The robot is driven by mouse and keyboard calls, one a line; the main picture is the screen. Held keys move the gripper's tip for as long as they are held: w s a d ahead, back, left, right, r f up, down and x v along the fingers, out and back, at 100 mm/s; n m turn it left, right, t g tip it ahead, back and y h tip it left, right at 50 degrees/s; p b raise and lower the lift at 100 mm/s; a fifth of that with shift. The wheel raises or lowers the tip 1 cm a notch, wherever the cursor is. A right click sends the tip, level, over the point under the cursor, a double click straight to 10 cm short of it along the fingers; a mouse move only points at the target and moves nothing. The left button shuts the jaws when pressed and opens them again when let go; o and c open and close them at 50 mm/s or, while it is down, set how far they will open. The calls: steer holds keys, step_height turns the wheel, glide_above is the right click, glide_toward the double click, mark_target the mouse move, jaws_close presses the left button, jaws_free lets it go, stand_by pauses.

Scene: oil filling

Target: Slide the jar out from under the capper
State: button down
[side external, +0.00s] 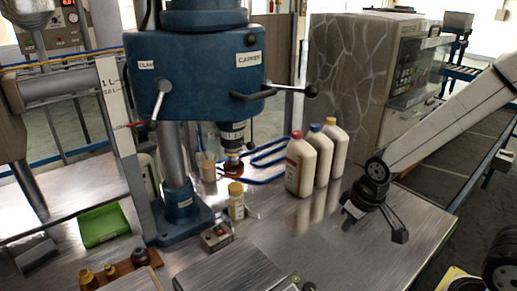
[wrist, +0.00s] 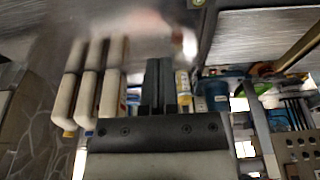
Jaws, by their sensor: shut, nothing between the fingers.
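A small pale jar with a yellow cap (side external: 236,203) stands upright on the metal table, below the blue capper's (side external: 195,75) head in the side view. A reddish-brown piece (side external: 233,169) shows at the end of the capper's spindle; I cannot tell whether it touches the jar. My gripper (side external: 350,214) is shut and empty, to the right of the jar and clear of it. In the wrist view my fingers (wrist: 159,64) are together, and a yellow-capped container, seemingly the jar (wrist: 183,82), shows just right of them. Its lower part there is hidden or blurred.
Three cream bottles with red, blue and yellow caps (side external: 318,158) stand behind, between the jar and my arm. A small switch box (side external: 216,237) sits in front of the capper. A green tray (side external: 103,226) lies at left.

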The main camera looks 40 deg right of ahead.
steer(key=c, duration=0.8)
jaws_free()
steer(key=o, duration=0.7)
steer(key=shift+w, duration=0.5)
steer(key=shift+o, duration=0.5)
steer(key=w+f+t, duration=0.1)
steer(key=w+t, duration=0.1)
steer(key=w, duration=0.6)
steer(key=w+a+f+t, duration=0.1)
steer(key=w+f+t, duration=0.1)
steer(key=w, duration=0.7)
steer(key=shift+w+n+t, duration=0.15)
steer(key=shift+n+t, duration=0.25)
steer(key=shift+t, duration=0.3)
steer(key=t+y, duration=0.2)
steer(key=t, duration=0.3)
glide_toward(240, 190)
steer(key=d+x, duration=0.1)
steer(key=x, duration=0.3)
steer(key=shift+w+a+f+n, duration=0.4)
steer(key=shift+f, duration=0.05)
steer(key=shift+w, duration=0.15)
steer(key=shift+x, duration=3.75)
steer(key=shift+r, duration=0.1)
